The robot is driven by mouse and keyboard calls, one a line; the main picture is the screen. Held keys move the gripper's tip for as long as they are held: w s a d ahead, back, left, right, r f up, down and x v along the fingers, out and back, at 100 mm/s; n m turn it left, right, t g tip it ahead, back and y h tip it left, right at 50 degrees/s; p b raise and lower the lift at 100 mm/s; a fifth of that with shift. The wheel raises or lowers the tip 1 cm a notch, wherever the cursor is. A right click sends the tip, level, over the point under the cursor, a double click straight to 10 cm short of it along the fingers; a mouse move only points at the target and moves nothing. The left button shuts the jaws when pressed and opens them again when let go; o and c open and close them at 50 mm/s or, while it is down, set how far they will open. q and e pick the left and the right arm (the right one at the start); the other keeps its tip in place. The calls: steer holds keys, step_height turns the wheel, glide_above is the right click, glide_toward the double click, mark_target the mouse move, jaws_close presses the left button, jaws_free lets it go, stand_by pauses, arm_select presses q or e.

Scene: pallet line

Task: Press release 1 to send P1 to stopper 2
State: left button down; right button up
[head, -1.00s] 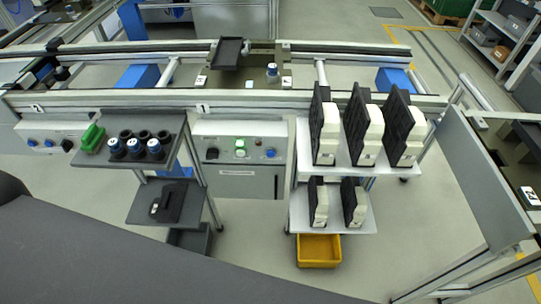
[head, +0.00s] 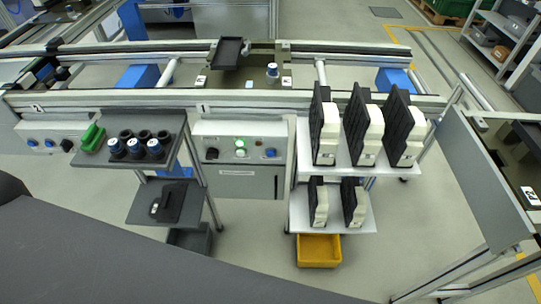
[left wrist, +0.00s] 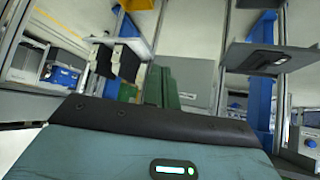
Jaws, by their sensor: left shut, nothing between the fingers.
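The station 1 control panel (head: 225,129) stands under the conveyor beneath a "1" mark. It carries a black knob (head: 212,153), a lit green lamp (head: 240,143), a button below it and a blue button (head: 270,152). A pallet (head: 262,61) sits on the conveyor behind the panel, with a black tray and a blue-white bottle; I cannot read its label. Neither gripper shows in the head view. In the left wrist view my left gripper (left wrist: 161,72) shows dark green fingers together, empty, with the panel's grey front (left wrist: 200,86) beyond. Contact with the panel cannot be seen.
A white rack (head: 300,170) with black-and-white parts stands right, above a yellow bin (head: 318,250). Station 2's panel (head: 45,143) is further left.

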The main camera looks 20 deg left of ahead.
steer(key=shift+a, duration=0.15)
